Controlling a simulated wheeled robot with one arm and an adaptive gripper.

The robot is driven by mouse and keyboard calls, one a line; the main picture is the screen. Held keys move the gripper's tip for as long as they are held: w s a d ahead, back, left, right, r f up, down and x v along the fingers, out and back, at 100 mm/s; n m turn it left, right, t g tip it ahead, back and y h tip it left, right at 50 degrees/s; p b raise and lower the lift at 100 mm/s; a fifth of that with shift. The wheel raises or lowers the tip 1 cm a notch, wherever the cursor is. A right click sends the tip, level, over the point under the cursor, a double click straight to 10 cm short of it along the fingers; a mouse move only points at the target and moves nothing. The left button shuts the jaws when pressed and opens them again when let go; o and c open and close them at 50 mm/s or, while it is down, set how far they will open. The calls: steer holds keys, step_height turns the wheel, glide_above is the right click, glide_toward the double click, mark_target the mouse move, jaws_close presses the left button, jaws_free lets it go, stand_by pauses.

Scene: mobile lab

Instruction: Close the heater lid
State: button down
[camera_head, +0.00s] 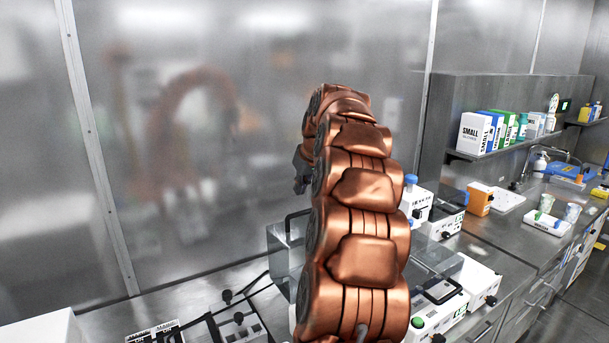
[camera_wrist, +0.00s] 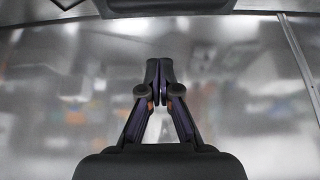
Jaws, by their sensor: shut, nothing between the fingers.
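In the head view, a clear lid with a black handle (camera_head: 444,291) shows to the right of my arm, by a white bench device (camera_head: 480,281) with a green and a black knob. A second clear panel (camera_head: 284,246) with a dark handle stands up just left of my arm. My arm hides the space between them, so I cannot tell which is the heater lid or whether they belong together. My gripper (camera_wrist: 160,80) is shut and empty in the wrist view, facing the blurry metal wall. Only a dark part of it shows behind my arm in the head view, above the panel.
White devices with blue and black knobs (camera_head: 417,205) stand behind, right of my arm. An orange box (camera_head: 479,199) and a white tray (camera_head: 546,222) are further right. A shelf (camera_head: 500,147) holds boxes. Black-and-white gear with cables (camera_head: 238,325) lies at the front left.

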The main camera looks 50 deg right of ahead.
mark_target(305, 223)
steer(key=p+x, duration=0.1)
steer(key=x, duration=0.2)
steer(key=shift+f, duration=0.35)
steer(key=shift+s+a+p, duration=0.15)
steer(key=shift+s+p, duration=0.15)
steer(key=shift+s, duration=0.3)
steer(key=shift+s+a+p, duration=0.2)
steer(key=shift+s+p, duration=0.1)
steer(key=shift+s, duration=0.3)
steer(key=shift+s+a+f, duration=0.25)
steer(key=shift+s+f, duration=0.1)
steer(key=shift+s, duration=0.2)
steer(key=shift+s, duration=0.1)
